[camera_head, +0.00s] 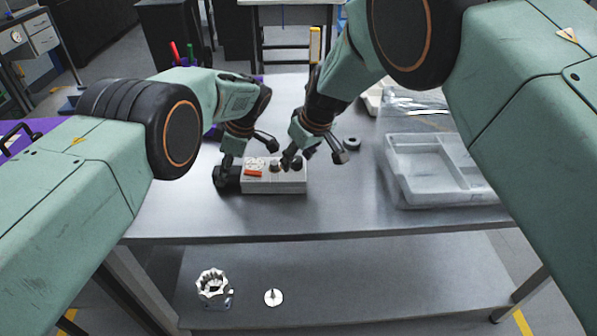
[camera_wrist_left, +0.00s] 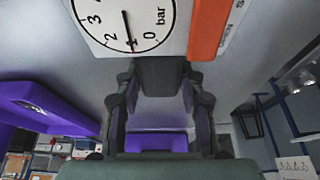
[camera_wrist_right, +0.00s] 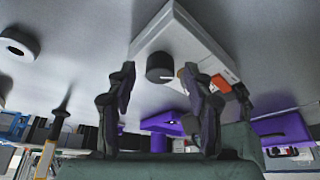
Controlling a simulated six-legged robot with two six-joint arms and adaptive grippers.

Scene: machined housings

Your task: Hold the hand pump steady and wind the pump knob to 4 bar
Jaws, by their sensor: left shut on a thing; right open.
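The hand pump (camera_head: 287,186) is a pale grey box on the metal table, with a white gauge, an orange strip and a dark knob (camera_head: 297,163) on its right part. My left gripper (camera_wrist_left: 160,82) is shut on the dark block (camera_wrist_left: 160,73) at the pump's left end. In the left wrist view the gauge (camera_wrist_left: 110,20) needle points near 1 bar. My right gripper (camera_wrist_right: 163,95) is open. In the right wrist view the black knob (camera_wrist_right: 160,67) appears between its fingers but beyond their tips, and a small brass part (camera_wrist_right: 181,72) sits beside it.
A grey divided tray (camera_head: 400,165) stands right of the pump, with a clear container behind it. A dark ring (camera_head: 352,143) lies between pump and tray. Two metal parts (camera_head: 213,285) (camera_head: 273,297) rest on the lower shelf. The table front is clear.

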